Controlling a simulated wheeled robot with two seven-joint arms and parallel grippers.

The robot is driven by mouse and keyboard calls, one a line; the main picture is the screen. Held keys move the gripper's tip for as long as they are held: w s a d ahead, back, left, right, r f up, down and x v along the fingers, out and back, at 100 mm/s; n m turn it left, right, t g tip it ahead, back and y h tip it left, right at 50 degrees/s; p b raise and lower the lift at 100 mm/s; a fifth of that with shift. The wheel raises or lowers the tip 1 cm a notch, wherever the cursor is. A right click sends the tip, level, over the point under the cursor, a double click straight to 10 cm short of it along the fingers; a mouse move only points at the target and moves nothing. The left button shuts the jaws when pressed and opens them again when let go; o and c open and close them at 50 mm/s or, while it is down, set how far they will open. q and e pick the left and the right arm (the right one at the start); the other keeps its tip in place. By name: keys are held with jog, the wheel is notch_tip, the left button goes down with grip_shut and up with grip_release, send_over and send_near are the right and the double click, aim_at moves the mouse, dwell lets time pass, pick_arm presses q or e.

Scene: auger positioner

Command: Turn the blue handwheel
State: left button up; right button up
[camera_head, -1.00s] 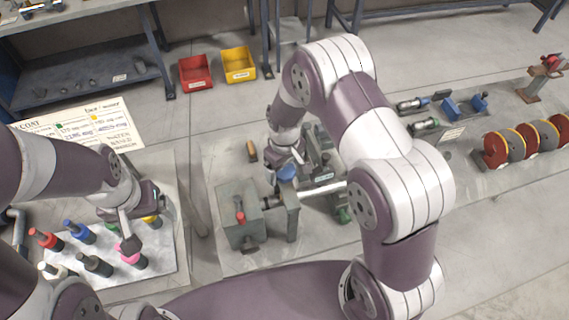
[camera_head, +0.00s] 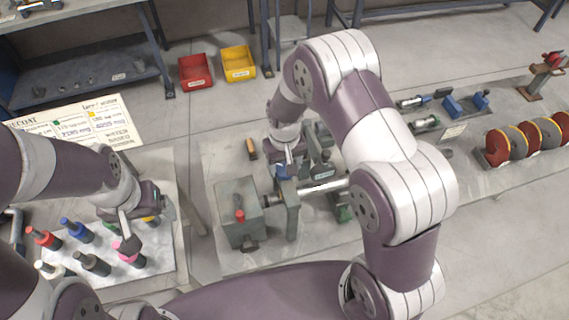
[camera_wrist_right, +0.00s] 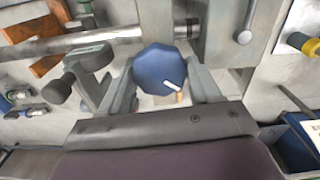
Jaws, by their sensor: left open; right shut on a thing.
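The blue handwheel (camera_wrist_right: 160,69) is a faceted knob with a white mark, in the middle of the right wrist view. In the head view the blue handwheel (camera_head: 283,171) is mostly hidden under my right gripper (camera_head: 287,158). In the right wrist view, the fingers of my right gripper (camera_wrist_right: 163,80) stand on both sides of the handwheel and are shut on it. The handwheel belongs to a grey machine (camera_head: 239,207) with a steel shaft (camera_head: 322,187). My left gripper (camera_head: 134,224) is open over the tray of coloured-top bottles, apart from the handwheel.
A grey tray (camera_head: 120,281) holds several coloured bottles below my left arm. A red bin (camera_head: 195,71) and a yellow bin (camera_head: 238,63) stand at the back. Red and grey discs (camera_head: 497,147) stand at the right. My right arm covers much of the bench middle.

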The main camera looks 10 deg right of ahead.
aim_at(284, 167)
jog(key=o, duration=1.1)
jog(key=shift+c, duration=0.2)
jog(key=shift+w+r+b, duration=0.15)
jog(key=shift+r+b, duration=0.15)
jog(key=shift+r, duration=0.1)
notch_tip(284, 167, up, 12)
jog(key=b, duration=0.3)
jog(key=shift+b, duration=0.35)
jog(key=s+d+f+b, duration=0.3)
jog(key=s+f+b, duration=0.1)
jog(key=s, duration=0.3)
jog(key=s+d+f+m+t+b, duration=0.1)
jog(key=s+d+f+b, duration=0.2)
jog(key=s+f, duration=0.4)
jog(key=shift+f+b, duration=0.2)
jog(key=shift+b, duration=0.7)
